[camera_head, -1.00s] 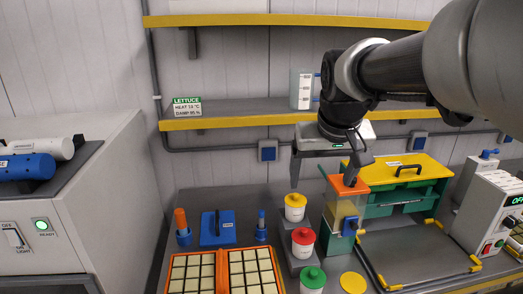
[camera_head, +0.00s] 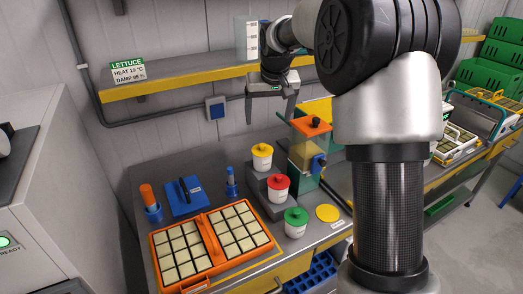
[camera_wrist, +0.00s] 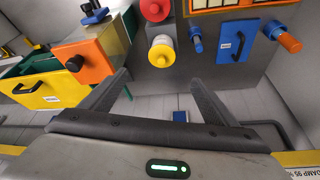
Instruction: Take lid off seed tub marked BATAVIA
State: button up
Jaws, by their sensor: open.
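Three white tubs stand on a dark stepped stand: one with a yellow lid (camera_head: 262,150) at the back, one with a red lid (camera_head: 279,182) in the middle and one with a green lid (camera_head: 296,216) in front. Their labels are too small to read, so I cannot tell which is BATAVIA. My gripper (camera_head: 268,118) is open and empty, above and behind the yellow-lidded tub. In the wrist view the yellow lid (camera_wrist: 161,52) lies just beyond the gap between the fingers, with the red lid (camera_wrist: 155,9) at the top edge. The green-lidded tub is outside that view.
An orange-topped dispenser (camera_head: 312,128) stands close right of the tubs. A yellow disc (camera_head: 327,212) lies right of the green-lidded tub. An orange seed tray (camera_head: 212,238) and a blue handled block (camera_head: 184,198) are to the left. The shelf (camera_head: 180,84) runs behind my gripper.

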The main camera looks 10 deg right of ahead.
jog(key=p, duration=0.1)
send_over(263, 146)
jog(key=s, duration=0.2)
jog(key=f, duration=1)
jog(key=shift+d+f, duration=0.25)
jog(key=shift+f, duration=0.05)
jog(key=shift+a+p+x, duration=0.15)
jog(key=shift+p+x, duration=0.15)
jog(key=shift+x, duration=1)
jog(key=shift+a+p+x, duration=0.15)
jog(key=shift+p+x, duration=0.1)
jog(key=shift+x, duration=1)
jog(key=c, duration=1.1)
